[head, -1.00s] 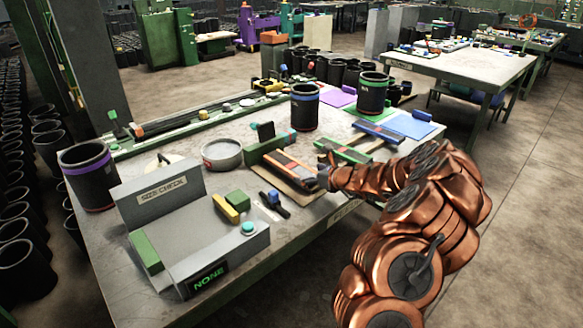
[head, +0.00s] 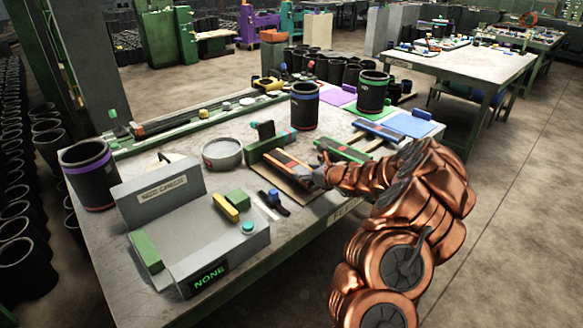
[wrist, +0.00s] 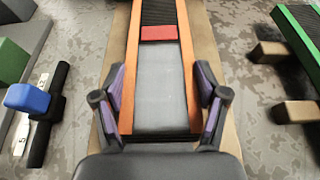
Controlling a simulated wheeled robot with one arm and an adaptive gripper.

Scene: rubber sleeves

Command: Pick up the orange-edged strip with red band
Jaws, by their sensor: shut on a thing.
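The orange-edged strip (head: 288,161) has a dark ribbed part, a grey near part and a red band (wrist: 159,33) across it. It lies lengthwise above a tan board (head: 279,184) on the table. In the wrist view, my gripper (wrist: 160,70) has one purple-padded finger against each orange edge, at the grey near part. It is shut on the strip. In the head view, my gripper (head: 324,168) is at the strip's near right end, and the fingers are small there. The strip's far end is cut off in the wrist view.
A green-edged strip (head: 342,150) rests on tan blocks to the right. A black tool with a blue knob (head: 273,196) lies to the left, near the grey size-check station (head: 205,240). A black sleeve with a blue rim (head: 304,108) stands behind.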

